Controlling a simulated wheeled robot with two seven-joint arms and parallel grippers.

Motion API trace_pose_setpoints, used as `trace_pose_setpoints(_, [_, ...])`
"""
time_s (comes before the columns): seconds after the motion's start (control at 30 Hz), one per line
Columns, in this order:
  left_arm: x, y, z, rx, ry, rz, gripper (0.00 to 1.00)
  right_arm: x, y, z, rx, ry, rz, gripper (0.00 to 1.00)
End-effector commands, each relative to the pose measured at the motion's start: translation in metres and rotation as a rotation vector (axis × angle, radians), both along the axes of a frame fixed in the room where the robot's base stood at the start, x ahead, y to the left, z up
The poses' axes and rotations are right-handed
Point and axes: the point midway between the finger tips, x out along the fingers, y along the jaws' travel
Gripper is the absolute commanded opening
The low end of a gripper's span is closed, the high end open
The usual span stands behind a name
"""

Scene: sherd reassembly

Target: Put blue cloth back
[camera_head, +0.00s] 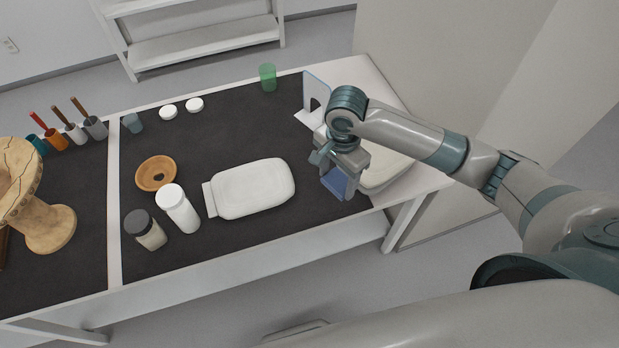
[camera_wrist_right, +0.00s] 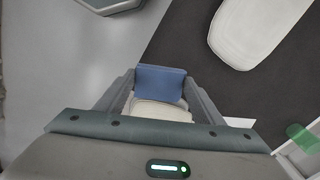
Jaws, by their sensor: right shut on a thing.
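The blue cloth (camera_head: 336,184) hangs below my right gripper (camera_head: 342,176), over the right end of the dark table mat. My right gripper is shut on it. In the right wrist view the blue cloth (camera_wrist_right: 160,82) shows as a small folded piece between the two fingers, with a pale surface (camera_wrist_right: 160,109) next to it. Whether the cloth touches the mat below cannot be told. My left gripper is in neither view.
A pale rounded pad (camera_head: 385,172) lies beside the gripper at the table's right end. A larger white pad (camera_head: 253,187) lies mid-mat. A bracket (camera_head: 316,92) and green cup (camera_head: 268,77) stand behind.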

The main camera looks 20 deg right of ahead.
Motion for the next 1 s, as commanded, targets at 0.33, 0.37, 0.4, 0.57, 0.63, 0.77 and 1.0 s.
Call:
trace_pose_setpoints(0.33, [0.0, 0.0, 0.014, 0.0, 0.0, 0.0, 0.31, 0.053, 0.032, -0.034, 0.0, 0.001, -0.002, 0.41])
trace_pose_setpoints(0.37, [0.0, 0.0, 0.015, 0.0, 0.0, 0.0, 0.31, 0.057, 0.035, -0.037, 0.0, 0.001, -0.002, 0.41])
trace_pose_setpoints(0.4, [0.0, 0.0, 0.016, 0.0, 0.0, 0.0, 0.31, 0.061, 0.038, -0.041, 0.0, 0.001, -0.001, 0.41])
trace_pose_setpoints(0.57, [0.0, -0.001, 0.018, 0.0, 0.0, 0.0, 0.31, 0.076, 0.046, -0.051, 0.0, 0.0, -0.001, 0.41])
trace_pose_setpoints(0.63, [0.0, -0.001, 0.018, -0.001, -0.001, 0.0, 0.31, 0.079, 0.047, -0.054, 0.0, 0.0, -0.001, 0.41])
trace_pose_setpoints(0.77, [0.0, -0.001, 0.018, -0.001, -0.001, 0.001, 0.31, 0.08, 0.049, -0.056, 0.0, -0.001, 0.0, 0.41])
trace_pose_setpoints(1.0, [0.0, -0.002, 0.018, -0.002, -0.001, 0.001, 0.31, 0.08, 0.048, -0.056, 0.0, 0.0, 0.0, 0.41])
